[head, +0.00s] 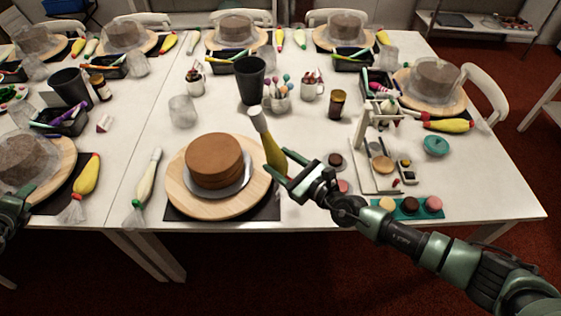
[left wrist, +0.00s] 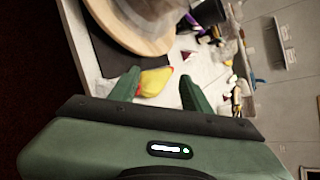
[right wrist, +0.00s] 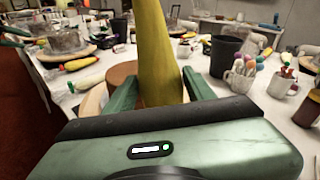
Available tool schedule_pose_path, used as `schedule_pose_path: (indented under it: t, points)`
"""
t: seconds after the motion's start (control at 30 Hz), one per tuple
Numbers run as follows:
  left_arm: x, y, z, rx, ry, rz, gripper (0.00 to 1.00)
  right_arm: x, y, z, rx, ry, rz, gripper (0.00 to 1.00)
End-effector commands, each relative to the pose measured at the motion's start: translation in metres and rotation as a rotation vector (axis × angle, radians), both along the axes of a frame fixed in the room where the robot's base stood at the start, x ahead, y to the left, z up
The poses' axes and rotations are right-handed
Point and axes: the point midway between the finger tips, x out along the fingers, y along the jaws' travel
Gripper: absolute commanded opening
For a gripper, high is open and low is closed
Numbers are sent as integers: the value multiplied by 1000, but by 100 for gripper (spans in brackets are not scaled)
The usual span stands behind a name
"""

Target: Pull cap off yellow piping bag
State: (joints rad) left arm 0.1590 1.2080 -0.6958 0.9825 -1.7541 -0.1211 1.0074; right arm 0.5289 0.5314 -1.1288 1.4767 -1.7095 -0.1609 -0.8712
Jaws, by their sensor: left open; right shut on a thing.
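The yellow piping bag (head: 273,152) stands nearly upright in my right gripper (head: 279,176), with its pale cap (head: 258,120) at the top. In the right wrist view the bag (right wrist: 157,50) rises between the shut-on fingers (right wrist: 152,92); its upper end is out of frame there. My left gripper (head: 12,200) is at the far left edge of the head view, far from the held bag. In the left wrist view its fingers (left wrist: 157,90) are apart, with another yellow bag (left wrist: 153,82) on the table beyond them.
A brown cake (head: 214,160) on a wooden turntable (head: 190,201) is left of the held bag. A black cup (head: 250,80) stands behind it. A white piping bag (head: 147,187) and another yellow bag (head: 87,175) lie further left. A small white stand (head: 362,125) is on the right.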

Motion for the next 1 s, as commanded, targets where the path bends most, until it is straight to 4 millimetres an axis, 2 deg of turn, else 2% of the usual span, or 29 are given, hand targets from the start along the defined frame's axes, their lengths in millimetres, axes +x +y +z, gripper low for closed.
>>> schedule_pose_path:
  t: [0.23, 0.47, 0.6, 0.77, 1.0]
  points:
    - [55, -88, -20, -134, 35, -97, 48, 1, 0, 2, 2, -2, 0, 34]
    - [107, -190, -19, -244, 76, -243, 48, 1, 0, 2, 2, -2, 0, 34]
    - [135, -254, -7, -294, 96, -346, 48, 1, 0, 2, 2, -2, 0, 34]
    - [160, -327, 15, -335, 119, -478, 48, 1, 0, 2, 2, -2, 0, 34]
    - [183, -434, 62, -360, 146, -696, 48, 1, 0, 2, 2, -2, 0, 34]
